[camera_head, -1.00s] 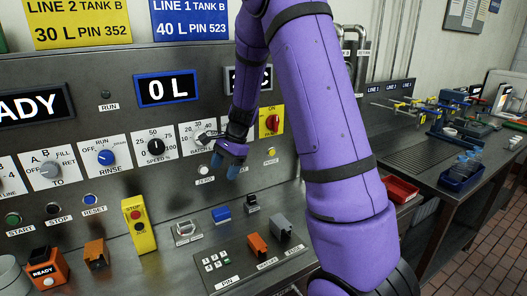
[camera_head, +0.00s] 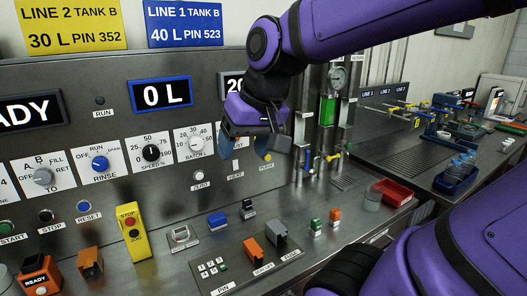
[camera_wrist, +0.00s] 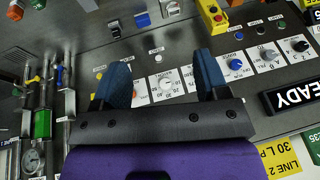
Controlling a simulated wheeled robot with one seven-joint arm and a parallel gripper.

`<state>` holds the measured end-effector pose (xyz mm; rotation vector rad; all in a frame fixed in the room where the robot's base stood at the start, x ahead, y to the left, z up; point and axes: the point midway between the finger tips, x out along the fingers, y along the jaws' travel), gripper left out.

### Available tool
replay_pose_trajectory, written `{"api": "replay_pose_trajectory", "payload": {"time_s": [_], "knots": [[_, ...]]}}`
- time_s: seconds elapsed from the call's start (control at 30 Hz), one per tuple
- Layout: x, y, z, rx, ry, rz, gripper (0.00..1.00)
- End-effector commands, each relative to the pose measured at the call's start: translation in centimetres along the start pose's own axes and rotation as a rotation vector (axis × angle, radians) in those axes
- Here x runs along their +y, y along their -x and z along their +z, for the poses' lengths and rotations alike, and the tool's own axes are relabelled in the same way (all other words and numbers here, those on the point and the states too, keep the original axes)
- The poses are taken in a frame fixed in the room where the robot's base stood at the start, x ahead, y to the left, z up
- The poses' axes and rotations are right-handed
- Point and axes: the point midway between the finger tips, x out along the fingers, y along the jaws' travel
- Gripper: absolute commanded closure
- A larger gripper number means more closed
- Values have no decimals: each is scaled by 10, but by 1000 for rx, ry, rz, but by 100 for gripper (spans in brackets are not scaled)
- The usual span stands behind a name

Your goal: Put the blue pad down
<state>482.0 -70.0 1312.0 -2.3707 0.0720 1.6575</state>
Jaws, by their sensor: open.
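A small blue pad (camera_head: 217,219) sits on the steel console top, behind the keypad plate. It also shows near the top of the wrist view (camera_wrist: 141,19). My gripper (camera_head: 247,149) is open, with nothing seen between its blue-faced fingers. It is up in front of the dial panel, above and to the right of the blue pad and apart from it. In the wrist view my gripper (camera_wrist: 163,62) points toward the panel's BATCH L dial (camera_wrist: 166,83), with the blue pad beyond the fingertips.
A black switch (camera_head: 247,208) stands right of the pad, and a metal-framed switch (camera_head: 182,236) stands left. Orange (camera_head: 249,249) and grey (camera_head: 276,235) blocks are in front. A yellow stop box (camera_head: 133,233) stands farther left. A red tray (camera_head: 393,192) lies at the right.

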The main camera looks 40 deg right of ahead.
Motion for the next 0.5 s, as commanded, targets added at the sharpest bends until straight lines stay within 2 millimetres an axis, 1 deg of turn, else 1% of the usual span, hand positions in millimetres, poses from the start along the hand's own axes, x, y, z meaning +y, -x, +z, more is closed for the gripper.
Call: {"api": "replay_pose_trajectory", "payload": {"time_s": [0.03,0.1,0.2,0.33,0.5], "knots": [[0,7,11,28,50,13,32],[2,13,24,58,113,35,32],[4,19,37,88,181,62,32],[6,22,45,107,227,82,32],[7,23,47,111,238,88,32]]}}
